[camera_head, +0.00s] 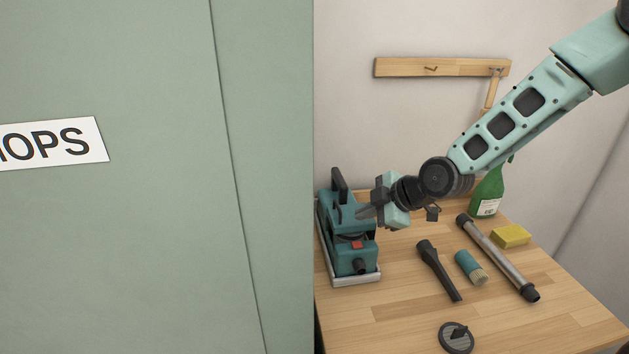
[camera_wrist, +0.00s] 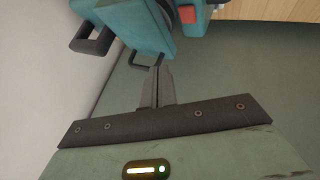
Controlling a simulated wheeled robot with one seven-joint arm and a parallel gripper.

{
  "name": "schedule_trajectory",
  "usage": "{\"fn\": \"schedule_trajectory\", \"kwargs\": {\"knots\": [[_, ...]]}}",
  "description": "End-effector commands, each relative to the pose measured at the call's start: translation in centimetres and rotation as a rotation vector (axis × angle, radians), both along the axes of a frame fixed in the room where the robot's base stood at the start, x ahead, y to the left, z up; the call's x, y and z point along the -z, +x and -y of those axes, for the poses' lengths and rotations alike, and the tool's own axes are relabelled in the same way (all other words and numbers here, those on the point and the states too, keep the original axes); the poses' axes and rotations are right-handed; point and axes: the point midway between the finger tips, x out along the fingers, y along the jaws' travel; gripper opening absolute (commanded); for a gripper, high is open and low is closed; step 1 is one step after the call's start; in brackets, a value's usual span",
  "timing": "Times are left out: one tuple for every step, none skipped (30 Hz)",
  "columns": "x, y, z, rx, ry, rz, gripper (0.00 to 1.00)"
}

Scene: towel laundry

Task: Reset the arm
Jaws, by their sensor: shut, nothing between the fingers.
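My arm reaches in from the upper right in the head view, over the wooden table. My gripper (camera_head: 366,212) points left at the teal and black machine (camera_head: 356,262) at the table's left side. In the wrist view my gripper (camera_wrist: 156,72) has its two dark fingers together, with nothing between them. The machine (camera_wrist: 130,22) shows just beyond the fingertips, with its black handles and a red part. I cannot tell whether the fingertips touch it.
A green cabinet (camera_head: 270,160) fills the left. On the table (camera_head: 400,315) lie a black nozzle (camera_head: 438,270), a teal brush (camera_head: 469,267), a metal tube (camera_head: 498,257), a yellow sponge (camera_head: 511,236) and a round black piece (camera_head: 456,338). A green spray bottle (camera_head: 485,196) stands behind. A wooden rack (camera_head: 440,68) hangs above.

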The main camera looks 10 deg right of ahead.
Motion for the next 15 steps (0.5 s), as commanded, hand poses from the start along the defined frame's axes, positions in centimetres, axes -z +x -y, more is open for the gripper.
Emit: {"fn": "schedule_trajectory", "kwargs": {"knots": [[0.1,-0.4,-0.4,-0.001,-0.004,-0.014,0.0],[0.3,-0.8,-0.8,0.0,-0.009,-0.033,0.0],[0.5,-1.6,-1.4,0.004,-0.017,-0.064,0.0],[0.7,-2.4,-2.1,0.009,-0.025,-0.097,0.0],[0.9,-3.4,-2.7,0.018,-0.036,-0.134,0.0],[1.2,-4.9,-3.6,0.036,-0.052,-0.188,0.0],[1.3,-6.1,-4.3,0.055,-0.066,-0.232,0.0],[1.4,-7.5,-4.9,0.078,-0.082,-0.276,0.0],[1.5,-9.4,-5.6,0.116,-0.102,-0.335,0.0],[1.5,-10.9,-6.1,0.148,-0.118,-0.377,0.0],[1.5,-12.4,-6.4,0.183,-0.132,-0.416,0.0],[1.3,-14.3,-6.9,0.232,-0.149,-0.465,0.0],[1.2,-15.8,-7.1,0.271,-0.16,-0.498,0.0],[1.0,-17.3,-7.4,0.312,-0.171,-0.53,0.0],[0.8,-19.3,-7.6,0.367,-0.182,-0.569,0.0]]}}
